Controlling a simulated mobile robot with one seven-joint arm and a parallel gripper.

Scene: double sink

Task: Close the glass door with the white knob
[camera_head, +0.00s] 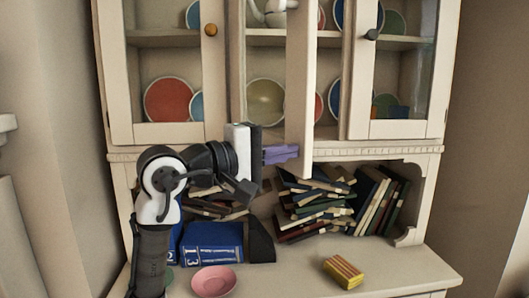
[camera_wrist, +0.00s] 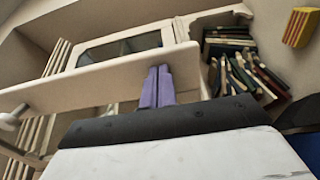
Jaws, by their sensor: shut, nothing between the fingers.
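The middle glass door (camera_head: 302,95) of the cream cabinet stands open, jutting out and seen nearly edge-on. In the wrist view the door's pale frame (camera_wrist: 90,82) crosses the picture, with a white knob (camera_wrist: 8,120) at the left edge. My gripper (camera_head: 297,152) is at the lower end of the door, on its left side in the head view. Its purple fingers are shut together and empty. In the wrist view the fingers (camera_wrist: 160,70) overlap the door frame; whether they touch it is hard to tell.
The left door with an orange knob (camera_head: 211,30) and the right door with a dark knob (camera_head: 371,34) are shut. Below are piled books (camera_head: 315,205), a blue binder (camera_head: 212,242), a pink bowl (camera_head: 213,281) and a yellow-red block (camera_head: 343,272). Free room lies right of the open door.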

